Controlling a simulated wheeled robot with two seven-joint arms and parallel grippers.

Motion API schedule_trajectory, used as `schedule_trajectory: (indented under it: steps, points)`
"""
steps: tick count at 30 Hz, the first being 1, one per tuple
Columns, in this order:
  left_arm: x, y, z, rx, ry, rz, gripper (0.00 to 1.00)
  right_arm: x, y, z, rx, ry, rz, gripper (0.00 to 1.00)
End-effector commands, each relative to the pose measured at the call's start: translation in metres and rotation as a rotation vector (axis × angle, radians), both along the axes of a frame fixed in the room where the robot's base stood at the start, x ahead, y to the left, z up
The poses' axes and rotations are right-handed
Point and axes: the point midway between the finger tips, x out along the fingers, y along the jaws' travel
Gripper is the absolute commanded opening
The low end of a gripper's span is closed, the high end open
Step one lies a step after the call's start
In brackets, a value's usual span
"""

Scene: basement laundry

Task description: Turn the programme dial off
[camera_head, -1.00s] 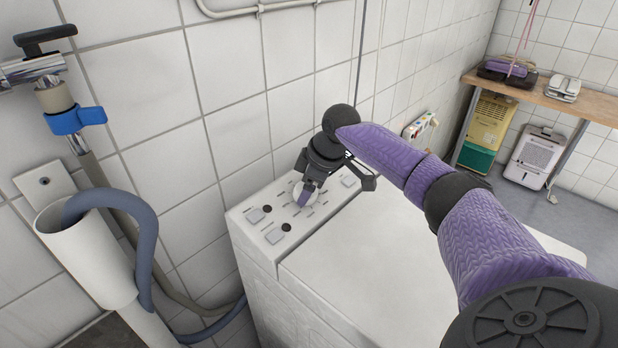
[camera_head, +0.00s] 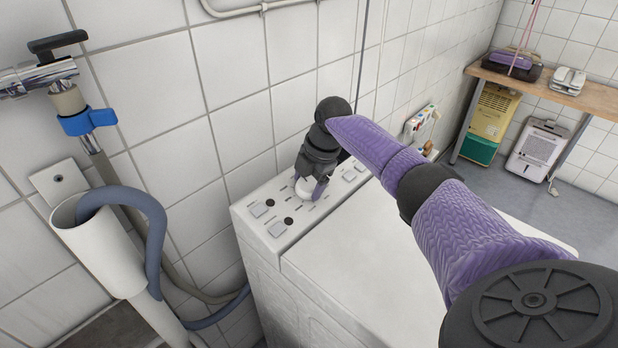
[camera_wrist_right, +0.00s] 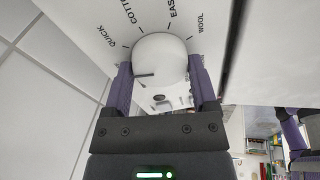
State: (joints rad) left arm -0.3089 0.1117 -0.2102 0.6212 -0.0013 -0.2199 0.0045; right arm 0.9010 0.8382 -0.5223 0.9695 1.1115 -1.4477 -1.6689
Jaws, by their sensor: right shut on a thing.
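The white programme dial (camera_head: 308,190) sits on the control panel (camera_head: 254,230) along the back of the white washing machine (camera_head: 350,265). In the right wrist view the round dial (camera_wrist_right: 160,58) has a dark pointer line on its left side. Printed labels around it read QUICK, COTT..., EAS... and WOOL; the rest is cut off. My right gripper (camera_head: 313,187) reaches down onto the dial. In the wrist view the right gripper's purple fingers (camera_wrist_right: 162,85) are closed on both sides of the dial. My left gripper is not in view.
Square buttons (camera_head: 278,229) and dark round spots lie on the panel near the dial. A grey drain hose (camera_head: 155,235) enters a white standpipe (camera_head: 100,245) at the left, below a tap with a blue lever (camera_head: 88,120). The machine's top is bare.

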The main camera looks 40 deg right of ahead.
Motion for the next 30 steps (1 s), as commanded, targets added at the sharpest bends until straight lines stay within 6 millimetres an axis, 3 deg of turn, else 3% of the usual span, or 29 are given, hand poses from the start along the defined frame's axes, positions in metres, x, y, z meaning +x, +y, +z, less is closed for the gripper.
schedule_trajectory:
  steps: [12, 30]
  points:
    - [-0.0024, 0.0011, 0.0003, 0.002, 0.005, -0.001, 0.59, -0.0002, 0.0007, -0.0003, -0.051, -0.003, 0.178, 0.15]
    - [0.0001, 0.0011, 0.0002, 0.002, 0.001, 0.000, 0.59, -0.0004, 0.0006, -0.0004, -0.059, -0.003, 0.208, 0.15]
